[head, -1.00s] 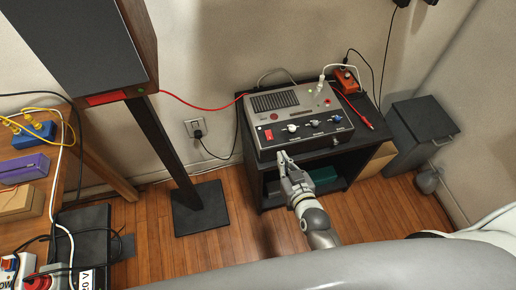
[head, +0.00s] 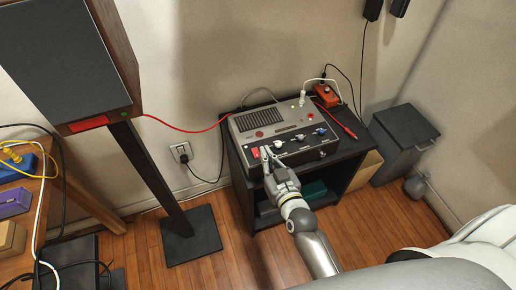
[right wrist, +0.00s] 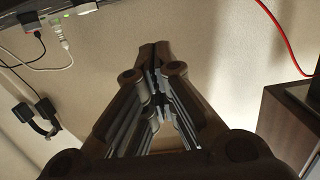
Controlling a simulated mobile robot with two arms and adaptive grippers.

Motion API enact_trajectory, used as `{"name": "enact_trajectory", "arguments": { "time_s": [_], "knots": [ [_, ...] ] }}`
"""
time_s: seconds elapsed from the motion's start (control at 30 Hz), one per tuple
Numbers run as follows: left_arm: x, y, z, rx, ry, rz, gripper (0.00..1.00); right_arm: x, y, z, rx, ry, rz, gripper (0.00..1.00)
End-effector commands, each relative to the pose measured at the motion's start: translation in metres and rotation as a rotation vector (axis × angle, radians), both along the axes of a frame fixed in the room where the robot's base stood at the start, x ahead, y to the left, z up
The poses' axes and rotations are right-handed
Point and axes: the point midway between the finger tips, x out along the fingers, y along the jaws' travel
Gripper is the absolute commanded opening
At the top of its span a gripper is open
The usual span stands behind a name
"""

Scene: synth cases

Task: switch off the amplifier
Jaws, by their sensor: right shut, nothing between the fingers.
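The amplifier (head: 240,122), a grey box with a dark vent and a row of knobs on its sloping front, stands on a black cabinet (head: 350,150). A red rocker switch (head: 255,153) sits at the left end of its front panel. My right gripper (head: 267,153) is at that front panel, its fingertips just right of the switch; I cannot tell whether they touch it. In the right wrist view, the right gripper (right wrist: 155,48) has its fingers together with nothing between them. The switch's position is too small to read. My left gripper is not in view.
An orange box (head: 326,95) and a red probe lie right of the amplifier. A speaker (head: 70,60) on a stand is at left, with a red cable (head: 190,130) running to the amplifier. A grey bin (head: 400,145) stands at right. Wooden floor is clear before the cabinet.

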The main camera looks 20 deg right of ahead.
Motion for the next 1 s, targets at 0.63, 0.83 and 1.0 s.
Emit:
{"name": "enact_trajectory", "arguments": {
  "time_s": [0.63, 0.83, 1.0],
  "knots": [
    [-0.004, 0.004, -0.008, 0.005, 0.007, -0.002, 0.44, 0.071, 0.003, -0.045, 0.0, 0.001, 0.001, 0.0],
    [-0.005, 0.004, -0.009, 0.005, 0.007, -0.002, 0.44, 0.072, 0.002, -0.048, 0.0, 0.0, 0.0, 0.0],
    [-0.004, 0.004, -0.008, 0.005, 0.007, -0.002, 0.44, 0.071, 0.002, -0.048, 0.0, 0.0, 0.0, 0.0]
  ]
}}
